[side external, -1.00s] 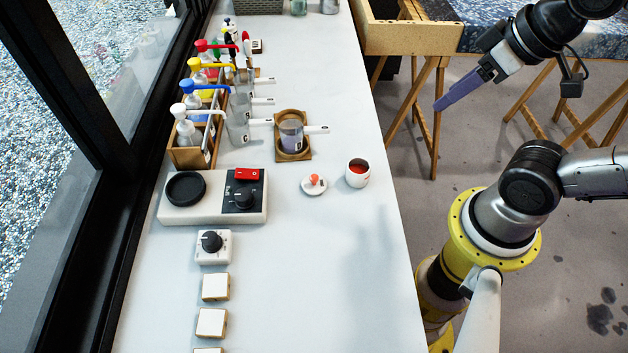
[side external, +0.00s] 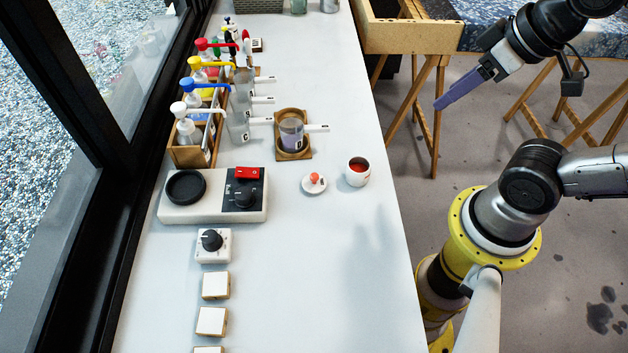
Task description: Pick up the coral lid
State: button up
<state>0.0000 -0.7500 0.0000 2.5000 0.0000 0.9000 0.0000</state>
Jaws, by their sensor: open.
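The coral lid (side external: 314,182) is a small white disc with a coral-coloured knob on top. It lies on the white counter, just left of a small white pot (side external: 357,173) with red contents. The lid and pot are apart. My gripper (side external: 439,106) has purple fingers and is up to the right of the counter, over the floor side, well away from the lid. Nothing shows between its fingers. The fingers overlap in this view, so the gap between them is hard to see.
A jar of pale purple liquid stands in a wooden holder (side external: 279,154) behind the lid. A hotplate (side external: 212,206) with a red switch is to the left. Pump bottles stand in a wooden rack (side external: 190,157) farther back. The counter (side external: 310,280) in front of the lid is clear.

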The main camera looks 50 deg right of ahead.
dwell(0.3)
jog(key=o, duration=0.7)
jog(key=n+g+y, duration=0.1)
jog(key=n+g, duration=0.4)
jog(key=n, duration=1.1)
send_over(315, 175)
jog(key=f, duration=1.4)
jog(key=shift+d+f, duration=0.15)
jog(key=shift+d, duration=0.2)
jog(key=shift+a+f, duration=0.2)
jog(key=shift+f, duration=1.4)
jog(key=shift+a+f, duration=0.15)
jog(key=shift+f, duration=1.4)
